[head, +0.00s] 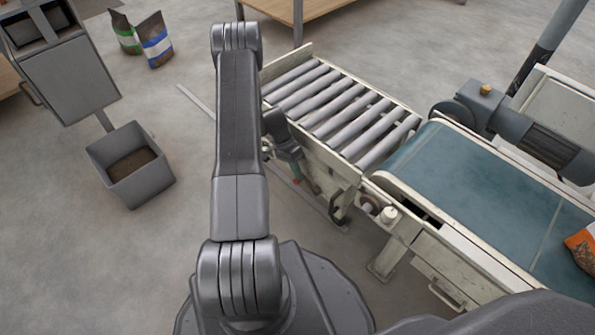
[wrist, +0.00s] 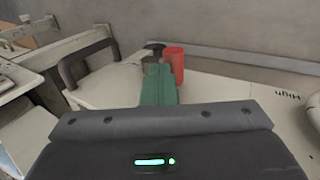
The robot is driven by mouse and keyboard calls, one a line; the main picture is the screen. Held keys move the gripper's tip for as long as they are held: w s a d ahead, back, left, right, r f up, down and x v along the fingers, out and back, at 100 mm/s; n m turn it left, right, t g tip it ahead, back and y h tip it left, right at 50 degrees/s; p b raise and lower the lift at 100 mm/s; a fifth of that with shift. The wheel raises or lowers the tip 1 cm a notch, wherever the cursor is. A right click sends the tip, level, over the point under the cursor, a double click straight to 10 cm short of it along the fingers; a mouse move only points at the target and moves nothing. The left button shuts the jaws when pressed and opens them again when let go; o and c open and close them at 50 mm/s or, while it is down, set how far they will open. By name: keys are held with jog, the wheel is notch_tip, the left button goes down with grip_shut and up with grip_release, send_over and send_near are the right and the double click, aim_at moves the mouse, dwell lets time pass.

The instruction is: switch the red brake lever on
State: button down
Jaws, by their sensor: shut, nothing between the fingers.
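The brake lever's red grip (wrist: 174,66) shows in the wrist view just beyond and to the right of my fingertips. A small part of the red lever (head: 297,181) also shows in the head view, low beside the roller conveyor. My gripper (wrist: 157,82) has green fingers, shut together with nothing between them. It points at the lever's side, and I cannot tell whether it touches the grip. In the head view my gripper (head: 294,169) is partly hidden by its own wrist. The lever's base is hidden behind the fingers.
The roller conveyor (head: 340,108) stands right of my arm and joins a blue belt (head: 480,190). A dark curved handle (wrist: 88,62) is left of my fingers in the wrist view. A grey bin (head: 132,170) stands at left, with open floor between.

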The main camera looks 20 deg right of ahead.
jog(key=shift+w+a+f, duration=0.15)
jog(key=shift+w+f, duration=0.1)
jog(key=shift+f, duration=0.05)
jog(key=shift+w+a+b, duration=0.1)
jog(key=shift+w+b, duration=0.1)
jog(key=shift+b, duration=0.1)
jog(key=r, duration=0.1)
jog(key=r+p, duration=0.1)
jog(key=r, duration=0.1)
jog(key=s+r+p, duration=0.1)
jog(key=shift+s+d+r, duration=0.1)
jog(key=shift+d+r, duration=0.25)
jog(key=w+a+r+p, duration=0.4)
jog(key=w+a+r, duration=0.1)
jog(key=w+r, duration=0.7)
jog(key=shift+v, duration=0.9)
jog(key=shift+s, duration=0.15)
jog(key=s+d+f+b, duration=0.1)
jog(key=s+f, duration=0.3)
jog(key=s+d+f+b, duration=0.2)
jog(key=s+f, duration=0.2)
jog(key=f, duration=0.1)
jog(key=s+d+f+b, duration=0.1)
jog(key=s+d+f, duration=0.1)
jog(key=s+f, duration=0.2)
jog(key=shift+s+f, duration=0.2)
jog(key=shift+f, duration=0.25)
